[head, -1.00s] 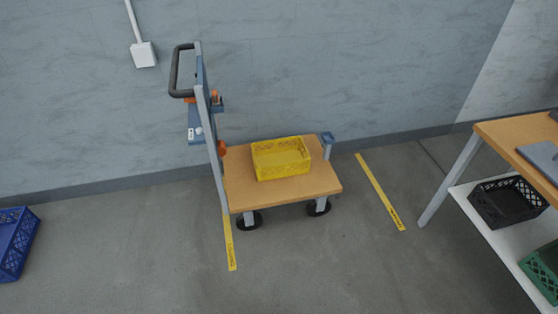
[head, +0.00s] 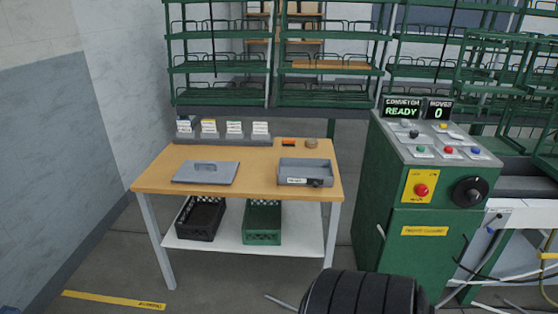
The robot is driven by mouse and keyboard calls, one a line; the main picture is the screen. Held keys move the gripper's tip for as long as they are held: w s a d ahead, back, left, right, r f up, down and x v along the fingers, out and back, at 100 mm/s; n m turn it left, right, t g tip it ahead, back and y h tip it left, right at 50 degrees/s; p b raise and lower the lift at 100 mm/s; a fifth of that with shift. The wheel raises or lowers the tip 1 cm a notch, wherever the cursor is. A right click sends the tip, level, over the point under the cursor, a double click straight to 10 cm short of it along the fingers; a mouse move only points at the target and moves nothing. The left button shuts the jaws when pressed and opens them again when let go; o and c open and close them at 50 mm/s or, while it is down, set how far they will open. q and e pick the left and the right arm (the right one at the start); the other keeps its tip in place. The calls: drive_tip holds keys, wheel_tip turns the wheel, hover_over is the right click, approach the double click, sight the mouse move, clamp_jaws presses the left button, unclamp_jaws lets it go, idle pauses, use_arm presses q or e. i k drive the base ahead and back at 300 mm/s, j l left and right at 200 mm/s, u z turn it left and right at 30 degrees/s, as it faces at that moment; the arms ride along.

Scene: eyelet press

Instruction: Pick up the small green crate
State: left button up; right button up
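The small green crate (head: 262,222) sits on the white lower shelf (head: 300,232) of a wooden-topped table. It stands upright, right of a black crate, and its upper back part is partly shaded by the tabletop. Neither of my grippers is in the head view. Nothing is seen touching the crate.
The black crate (head: 200,218) stands beside the green one. The tabletop (head: 260,160) and table legs frame the shelf. A grey lid (head: 206,172) and grey tray (head: 305,172) lie on top. A green control cabinet (head: 410,240) stands right. Floor is free at front left.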

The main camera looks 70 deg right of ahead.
sight(263, 223)
drive_tip(key=z, duration=2)
drive_tip(key=i+j, duration=0.05)
